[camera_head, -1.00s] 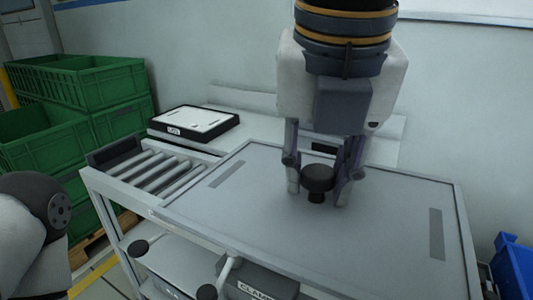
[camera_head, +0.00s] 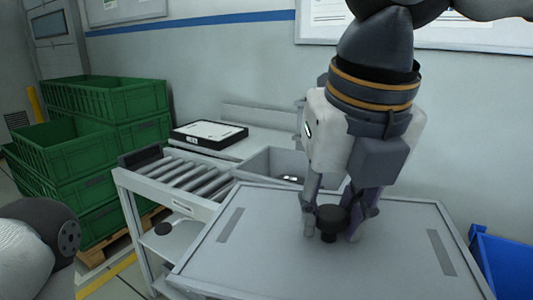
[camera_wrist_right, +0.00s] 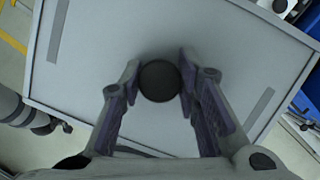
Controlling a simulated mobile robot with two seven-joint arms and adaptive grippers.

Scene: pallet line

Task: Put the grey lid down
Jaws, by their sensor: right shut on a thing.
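The grey lid (camera_head: 285,255) is a wide flat plate with a raised rim, two darker strips and a black knob (camera_head: 331,216) in its middle. My right gripper (camera_head: 331,228) is shut on this knob from above. In the right wrist view the round knob (camera_wrist_right: 160,81) sits between the two fingertips, and the lid (camera_wrist_right: 110,50) fills most of the picture. The lid hangs tilted in front of an open grey bin (camera_head: 262,166) and hides much of what is below it. Part of my left arm shows at the lower left; its gripper is out of view.
A roller track (camera_head: 180,178) and a black-rimmed white tray (camera_head: 208,135) lie behind and left of the lid. Green crates (camera_head: 105,100) are stacked at the left. A blue bin (camera_head: 500,262) stands at the right. The wall is close behind.

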